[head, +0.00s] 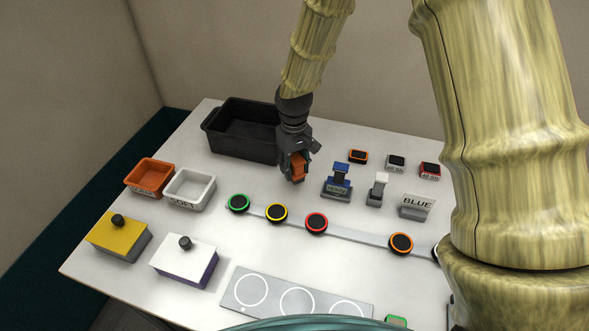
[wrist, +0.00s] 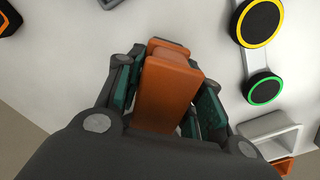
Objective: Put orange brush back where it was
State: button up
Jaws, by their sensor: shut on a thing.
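The orange brush (head: 297,165) is held in my gripper (head: 294,172), in front of the black bin in the head view. In the wrist view the orange brush (wrist: 166,92) sits between the two fingers of my gripper (wrist: 165,85), which are shut on it. The fingers cover its sides. In the head view I cannot tell whether its lower end touches the table. A blue brush (head: 337,181) and a white brush (head: 377,190) stand upright to the right of my gripper.
The black bin (head: 214,141) is behind my gripper. An orange tray (head: 137,190) and a white tray (head: 189,203) are at left. A strip (head: 340,231) with coloured-ringed discs crosses the table in front. My arm hides the table's right side.

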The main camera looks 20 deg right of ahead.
aim_at(294, 174)
jog(key=shift+w, duration=0.15)
jog(key=shift+f, duration=0.15)
jog(key=shift+d+f+p, duration=0.1)
jog(key=shift+f+p, duration=0.7)
jog(key=shift+f, duration=0.7)
jog(key=shift+f, duration=0.1)
jog(key=o, duration=0.9)
jog(key=shift+r+b, duration=1.8)
jog(key=shift+r, duration=4.3)
